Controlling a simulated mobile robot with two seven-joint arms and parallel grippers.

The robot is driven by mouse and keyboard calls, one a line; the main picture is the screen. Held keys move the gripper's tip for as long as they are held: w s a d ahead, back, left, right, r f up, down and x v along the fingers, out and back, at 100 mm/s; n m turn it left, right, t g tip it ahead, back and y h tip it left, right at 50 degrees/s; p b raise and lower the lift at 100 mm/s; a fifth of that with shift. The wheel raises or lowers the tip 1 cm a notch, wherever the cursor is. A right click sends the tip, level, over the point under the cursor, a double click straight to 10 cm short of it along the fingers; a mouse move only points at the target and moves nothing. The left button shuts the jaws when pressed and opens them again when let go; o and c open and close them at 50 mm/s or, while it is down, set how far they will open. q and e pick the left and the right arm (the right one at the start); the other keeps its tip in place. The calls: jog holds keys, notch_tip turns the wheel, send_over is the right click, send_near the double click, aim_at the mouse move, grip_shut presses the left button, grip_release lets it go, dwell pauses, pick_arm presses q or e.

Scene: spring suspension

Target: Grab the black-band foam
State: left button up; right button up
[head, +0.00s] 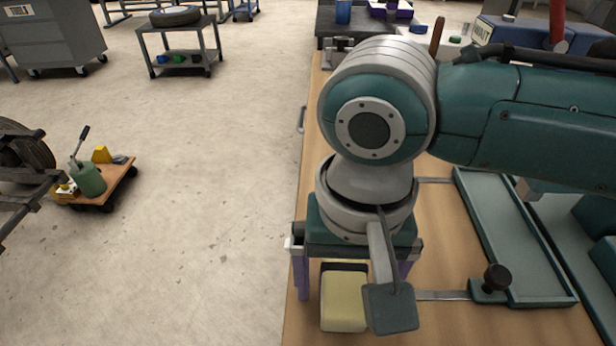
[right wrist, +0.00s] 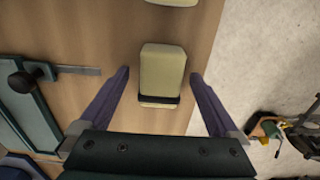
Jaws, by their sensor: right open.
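The black-band foam (head: 344,308) is a pale yellow block with a dark band near one end. It lies on the wooden bench top, close to its left edge. In the right wrist view the foam (right wrist: 163,68) shows between the two purple fingers, with the black band (right wrist: 160,99) at the end nearer the palm. My right gripper (head: 353,284) points down over the foam, open, with one finger on each side. I see gaps on both sides and no contact. How far the fingertips are above the bench is hard to tell. My left gripper is out of view.
A second pale block (right wrist: 172,2) is cut off at the top of the right wrist view. A green tray fixture (head: 515,240) with a black knob (head: 497,277) stands on the bench to the right. The bench edge and floor (head: 220,230) are just left.

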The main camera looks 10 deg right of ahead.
jog(key=shift+f, duration=0.2)
jog(key=c, duration=1.4)
jog(key=shift+r, duration=0.1)
jog(key=shift+c, duration=0.2)
